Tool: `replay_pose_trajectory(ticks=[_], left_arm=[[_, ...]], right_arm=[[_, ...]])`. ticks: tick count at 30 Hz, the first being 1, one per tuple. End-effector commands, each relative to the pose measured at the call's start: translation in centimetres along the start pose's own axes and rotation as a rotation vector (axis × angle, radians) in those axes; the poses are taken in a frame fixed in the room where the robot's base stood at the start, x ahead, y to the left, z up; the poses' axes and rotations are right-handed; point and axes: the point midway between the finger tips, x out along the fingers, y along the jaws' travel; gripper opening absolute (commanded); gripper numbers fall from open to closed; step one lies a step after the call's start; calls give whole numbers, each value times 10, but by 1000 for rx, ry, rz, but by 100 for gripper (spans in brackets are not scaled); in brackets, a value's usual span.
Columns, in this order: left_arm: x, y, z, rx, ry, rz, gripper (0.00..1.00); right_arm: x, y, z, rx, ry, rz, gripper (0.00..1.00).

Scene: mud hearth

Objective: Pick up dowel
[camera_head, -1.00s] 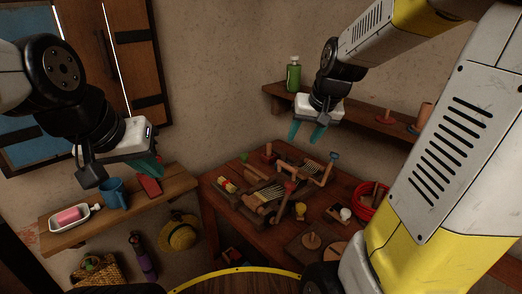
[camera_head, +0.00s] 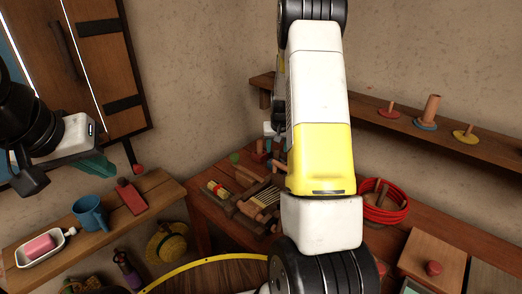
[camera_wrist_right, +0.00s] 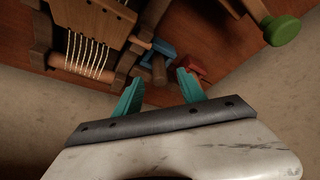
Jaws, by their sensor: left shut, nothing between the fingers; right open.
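A short brown wooden rod (camera_wrist_right: 159,70), which may be the dowel, shows between my right gripper's fingertips in the right wrist view, beyond them and against a blue piece (camera_wrist_right: 162,47). My right gripper (camera_wrist_right: 157,84) is open, with its teal fingers apart and nothing held. In the head view my own right arm hides most of that gripper and part of the table. My left gripper (camera_head: 98,166) is shut and empty above the side shelf at the left. Other upright wooden pegs stand on the wall shelf, the thickest one (camera_head: 431,108) on a blue disc.
A small loom with pale strings (camera_wrist_right: 86,54), a red piece (camera_wrist_right: 196,69) and a green knob (camera_wrist_right: 283,30) crowd the right gripper. A red basket (camera_head: 385,213) holds wooden pieces. A blue mug (camera_head: 90,213) and soap dish (camera_head: 42,247) stand on the side shelf.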

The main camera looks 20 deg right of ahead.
Motion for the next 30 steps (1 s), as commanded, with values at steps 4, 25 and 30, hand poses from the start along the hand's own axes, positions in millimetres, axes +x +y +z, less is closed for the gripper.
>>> replay_pose_trajectory(ticks=[4, 25, 30], left_arm=[[0, 0, 0, 0, 0, 0, 0], [0, 0, 0, 0, 0, 0, 0], [0, 0, 0, 0, 0, 0, 0]], right_arm=[[24, 1, -6, 0, -3, 1, 47], [41, 0, -6, -1, -1, -1, 0], [41, 0, -6, -1, -1, -1, 0]])
